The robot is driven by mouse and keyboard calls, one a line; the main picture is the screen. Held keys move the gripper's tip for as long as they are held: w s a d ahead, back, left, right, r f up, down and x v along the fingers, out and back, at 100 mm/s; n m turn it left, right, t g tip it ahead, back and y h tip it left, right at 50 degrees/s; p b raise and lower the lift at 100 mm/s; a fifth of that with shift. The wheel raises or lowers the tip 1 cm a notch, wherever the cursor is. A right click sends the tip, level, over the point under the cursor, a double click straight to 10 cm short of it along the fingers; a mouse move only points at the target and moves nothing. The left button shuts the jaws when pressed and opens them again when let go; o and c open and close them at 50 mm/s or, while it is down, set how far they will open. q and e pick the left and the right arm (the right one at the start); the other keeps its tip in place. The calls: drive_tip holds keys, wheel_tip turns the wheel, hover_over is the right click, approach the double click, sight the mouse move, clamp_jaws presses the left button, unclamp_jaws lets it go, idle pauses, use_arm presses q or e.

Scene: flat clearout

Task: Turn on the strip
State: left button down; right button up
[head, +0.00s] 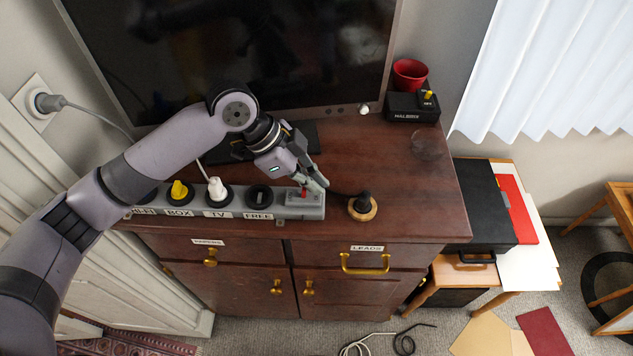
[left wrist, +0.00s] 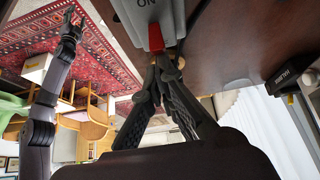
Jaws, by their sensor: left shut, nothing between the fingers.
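The grey power strip (head: 312,212) lies along the front of the dark wooden cabinet top. Its red switch (head: 304,192) is at the right end, partly covered by my fingers. In the left wrist view the red switch (left wrist: 155,38) stands beside the "ON" lettering on the strip (left wrist: 142,12). My left gripper (head: 322,183) is shut and empty, its tips right at the switch; I cannot tell whether they touch it. Its closed tips also show in the left wrist view (left wrist: 166,62). My right gripper (left wrist: 70,25) shows small in the left wrist view, its jaws unclear.
The strip holds a yellow plug (head: 179,191) at BOX and a white plug (head: 216,189) at TV; the FREE socket (head: 259,195) is empty. A black plug on a wooden disc (head: 363,206) stands right of the strip. A television (head: 235,60) stands behind.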

use_arm(q)
drive_tip(key=shift+a+h+b, duration=0.35)
drive_tip(key=shift+a+h, duration=0.3)
drive_tip(key=shift+h, duration=0.55)
drive_tip(key=shift+r, duration=0.15)
use_arm(e)
drive_tip(key=shift+f, duration=0.35)
use_arm(q)
drive_tip(key=shift+r, duration=0.1)
use_arm(e)
drive_tip(key=shift+r, duration=0.1)
use_arm(q)
drive_tip(key=shift+r+p, duration=0.75)
drive_tip(key=shift+p, duration=0.15)
use_arm(e)
drive_tip(key=shift+r, duration=0.75)
use_arm(q)
drive_tip(key=shift+d, duration=0.1)
drive_tip(key=shift+d+r, duration=0.1)
drive_tip(key=shift+d, duration=0.05)
drive_tip(key=a+r+b, duration=0.1)
drive_tip(key=a+r, duration=0.2)
drive_tip(key=r, duration=0.5)
drive_tip(key=shift+r, duration=0.35)
use_arm(e)
drive_tip(key=shift+d+f, duration=0.4)
drive_tip(key=shift+f, duration=0.3)
